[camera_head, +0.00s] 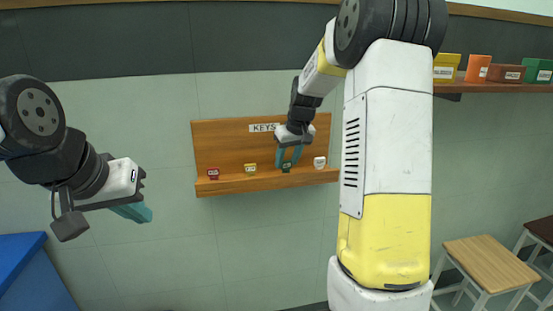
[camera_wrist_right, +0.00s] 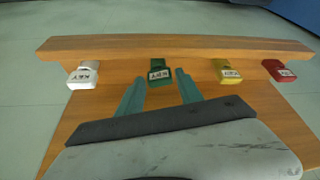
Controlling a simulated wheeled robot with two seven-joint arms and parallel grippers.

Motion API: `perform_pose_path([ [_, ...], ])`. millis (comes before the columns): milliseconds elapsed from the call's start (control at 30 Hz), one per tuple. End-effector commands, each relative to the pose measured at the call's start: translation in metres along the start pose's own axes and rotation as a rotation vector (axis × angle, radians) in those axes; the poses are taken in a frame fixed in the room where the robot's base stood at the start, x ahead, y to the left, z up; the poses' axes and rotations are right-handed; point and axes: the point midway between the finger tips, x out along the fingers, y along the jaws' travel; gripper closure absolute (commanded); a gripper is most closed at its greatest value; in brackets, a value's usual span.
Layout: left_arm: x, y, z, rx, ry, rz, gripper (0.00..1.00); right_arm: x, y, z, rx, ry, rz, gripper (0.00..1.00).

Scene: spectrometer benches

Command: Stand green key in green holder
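A small green block (camera_head: 286,167) with a white label stands on the wooden key shelf, between a yellow and a white one. In the right wrist view the green block (camera_wrist_right: 159,72) has a label reading KEY. I cannot tell whether it is key, holder or both. My right gripper (camera_head: 288,158) is at the green block. Its two teal fingers (camera_wrist_right: 160,86) are apart, with the green block just beyond and between their tips; I see no grip on it. My left gripper (camera_head: 134,212) hangs in free air at the left, its finger gap not clear.
The wooden shelf (camera_head: 240,184) also carries a red block (camera_head: 213,173), a yellow block (camera_head: 250,169) and a white block (camera_head: 319,162). A higher shelf at right holds several boxes, including a green box (camera_head: 538,71). A stool (camera_head: 490,262) and blue cabinet (camera_head: 32,275) stand below.

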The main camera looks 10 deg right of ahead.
Motion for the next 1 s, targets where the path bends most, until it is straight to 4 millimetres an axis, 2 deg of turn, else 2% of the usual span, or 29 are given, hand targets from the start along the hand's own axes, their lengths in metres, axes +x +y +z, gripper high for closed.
perform_pose_path([
  [267,0.0,0.0,0.0,0.0,0.0,0.0,1.0,-0.002,0.0,0.0,0.0,0.0,0.0,0.57],
  [1000,0.0,0.0,0.0,0.0,0.0,0.0,1.0,-0.061,0.0,-0.001,0.0,0.002,0.0,0.57],
])
